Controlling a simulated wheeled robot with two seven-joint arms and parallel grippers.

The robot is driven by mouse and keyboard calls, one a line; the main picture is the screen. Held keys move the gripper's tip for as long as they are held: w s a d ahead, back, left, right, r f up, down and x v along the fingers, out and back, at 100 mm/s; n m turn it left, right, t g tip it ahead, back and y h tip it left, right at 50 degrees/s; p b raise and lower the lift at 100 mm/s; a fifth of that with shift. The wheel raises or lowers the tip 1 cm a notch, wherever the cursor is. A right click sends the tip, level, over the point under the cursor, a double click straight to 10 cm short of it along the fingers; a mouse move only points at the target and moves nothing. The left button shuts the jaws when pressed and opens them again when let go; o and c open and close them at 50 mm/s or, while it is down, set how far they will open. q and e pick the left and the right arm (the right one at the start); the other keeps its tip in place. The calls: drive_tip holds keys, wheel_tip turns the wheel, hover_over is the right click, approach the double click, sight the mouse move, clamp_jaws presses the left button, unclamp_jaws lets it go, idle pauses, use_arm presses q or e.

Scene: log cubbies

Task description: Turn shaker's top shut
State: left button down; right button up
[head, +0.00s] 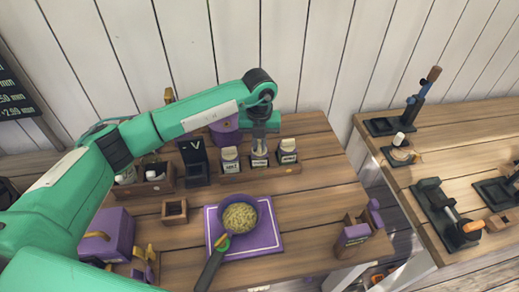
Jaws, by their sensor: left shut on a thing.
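Three small shakers with pale labels stand upright in a row in a low wooden rack (262,173) near the back wall: the left shaker (230,159), the middle shaker (259,159) and the right shaker (288,151). My left gripper (259,143) points down from above onto the middle shaker and is shut on its top. The gripper hides most of that top, so I cannot tell how far it is turned. My right gripper is not in view.
A pan (240,217) of yellowish food sits on a purple mat (270,240) in front. A small empty wooden box (174,211), a black holder (194,162) and a purple box (112,235) stand left. A wooden holder (357,230) stands right. A gap separates the right counter.

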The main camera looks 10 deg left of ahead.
use_arm(q)
drive_tip(key=shift+f+m, duration=0.2)
drive_tip(key=shift+m, duration=0.3)
drive_tip(key=shift+r+m+b, duration=0.2)
drive_tip(key=shift+m+b, duration=0.1)
drive_tip(key=shift+m, duration=0.2)
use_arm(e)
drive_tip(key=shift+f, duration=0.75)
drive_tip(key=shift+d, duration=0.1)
use_arm(q)
drive_tip(key=shift+f+m+b, duration=0.2)
drive_tip(key=shift+m+b, duration=0.1)
drive_tip(key=shift+b, duration=0.2)
drive_tip(key=shift+m+b, duration=1.05)
drive_tip(key=shift+m, duration=0.35)
drive_tip(key=shift+r+m, duration=0.15)
drive_tip(key=shift+m, duration=0.15)
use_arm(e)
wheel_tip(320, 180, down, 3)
